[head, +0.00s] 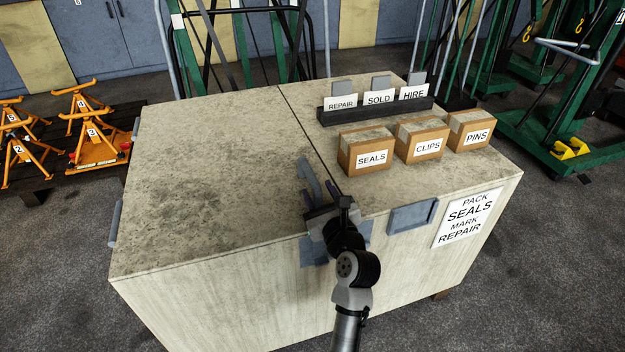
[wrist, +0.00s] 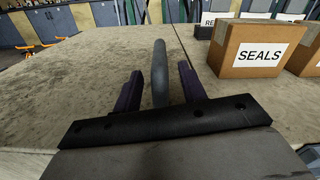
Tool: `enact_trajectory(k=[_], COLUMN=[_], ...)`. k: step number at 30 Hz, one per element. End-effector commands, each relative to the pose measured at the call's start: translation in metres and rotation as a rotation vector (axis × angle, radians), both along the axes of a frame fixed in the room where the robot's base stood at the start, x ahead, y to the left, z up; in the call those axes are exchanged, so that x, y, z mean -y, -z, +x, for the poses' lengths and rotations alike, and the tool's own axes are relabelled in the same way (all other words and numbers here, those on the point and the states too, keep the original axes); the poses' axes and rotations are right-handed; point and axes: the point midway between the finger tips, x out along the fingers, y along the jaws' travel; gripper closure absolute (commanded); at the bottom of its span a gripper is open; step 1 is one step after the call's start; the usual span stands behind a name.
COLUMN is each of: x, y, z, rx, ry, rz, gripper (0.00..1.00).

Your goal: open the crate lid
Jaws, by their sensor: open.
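The crate (head: 220,300) is a large pale, stained box. Its lid (head: 205,160) is the left part of the top, split from the right part by a dark seam, and lies flat and shut. A grey bar handle (head: 311,178) rises from the lid near its front right corner. My gripper (head: 320,193) is over the front edge there, with its purple fingers apart. In the wrist view the handle (wrist: 160,75) stands between the open fingers; I cannot tell whether either touches it. The handle's foot is partly hidden by my gripper.
On the right part of the top stand boxes marked SEALS (head: 365,151), CLIPS (head: 421,139) and PINS (head: 470,131), with a dark card rack (head: 375,112) behind. A sign (head: 467,217) is on the front. Orange stands (head: 90,130) are at left, green jacks (head: 560,100) at right.

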Motion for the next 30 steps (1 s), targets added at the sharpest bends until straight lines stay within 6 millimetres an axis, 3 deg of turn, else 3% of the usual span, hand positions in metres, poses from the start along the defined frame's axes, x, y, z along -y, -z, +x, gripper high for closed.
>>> enact_trajectory(k=[3, 9, 20, 30], x=[-0.007, -0.014, -0.015, -0.014], y=[-0.001, 0.0, 0.0, 0.0], z=[0.021, 0.041, 0.046, 0.046], rx=[0.001, 0.001, 0.001, 0.001], ry=[-0.001, 0.0, 0.001, 0.002], rz=[0.0, 0.0, -0.002, -0.002], gripper=[0.59, 0.59, 0.59, 1.0])
